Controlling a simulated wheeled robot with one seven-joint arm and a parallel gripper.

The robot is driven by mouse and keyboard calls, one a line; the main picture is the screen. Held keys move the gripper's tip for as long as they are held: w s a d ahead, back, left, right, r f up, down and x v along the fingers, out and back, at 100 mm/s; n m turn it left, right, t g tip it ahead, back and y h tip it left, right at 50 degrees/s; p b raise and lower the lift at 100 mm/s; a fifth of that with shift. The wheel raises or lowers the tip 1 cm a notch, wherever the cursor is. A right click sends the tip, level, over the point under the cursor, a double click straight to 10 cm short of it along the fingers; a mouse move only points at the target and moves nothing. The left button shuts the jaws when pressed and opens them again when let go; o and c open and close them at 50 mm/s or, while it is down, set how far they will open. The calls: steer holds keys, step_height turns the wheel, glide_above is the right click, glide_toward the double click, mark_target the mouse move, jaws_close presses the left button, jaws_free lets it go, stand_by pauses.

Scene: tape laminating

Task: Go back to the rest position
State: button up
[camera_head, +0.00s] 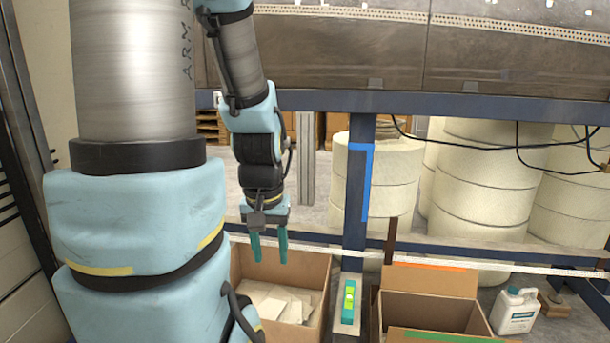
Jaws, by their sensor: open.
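My arm's large links fill the left side and hide part of the box's left side.
A second open cardboard box (430,279) stands at the right. Between the boxes is a teal-and-yellow item (349,297). A white jug (515,311) stands far right. A dark blue frame post (356,190) and crossbeam (450,107) stand behind, with large cream rolls (487,185) beyond.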

step_height(320, 180, up, 14)
steer(key=p, duration=1.1)
steer(key=shift+p, duration=0.3)
steer(key=shift+o, duration=0.3)
